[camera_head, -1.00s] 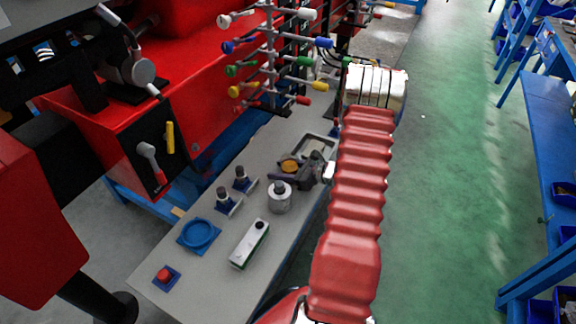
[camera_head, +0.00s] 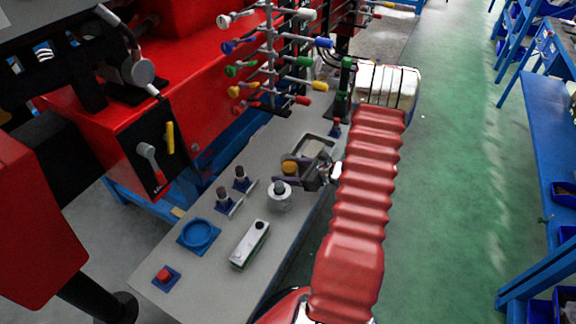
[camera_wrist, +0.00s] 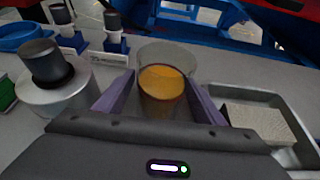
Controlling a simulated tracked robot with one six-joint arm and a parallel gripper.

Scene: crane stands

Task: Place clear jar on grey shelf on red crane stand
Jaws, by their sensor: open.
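The clear jar (camera_wrist: 166,54), with orange contents low inside, stands upright on the grey shelf (camera_head: 195,275) of the red crane stand (camera_head: 200,60). In the head view the jar's orange part (camera_head: 289,167) shows just left of my gripper (camera_head: 313,172). In the wrist view my gripper (camera_wrist: 162,100) is open, its two purple fingers on either side of the jar's near part. I cannot tell whether a finger touches the jar. The gripper body hides the shelf in front of it.
A metal tray (camera_head: 329,141) lies close to the jar on the right. A grey weight with a dark knob (camera_head: 279,195) stands close on the left. A blue ring (camera_head: 199,234), a red button (camera_head: 164,275) and a white-green box (camera_head: 250,244) lie farther along the shelf. Coloured valve handles rise behind.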

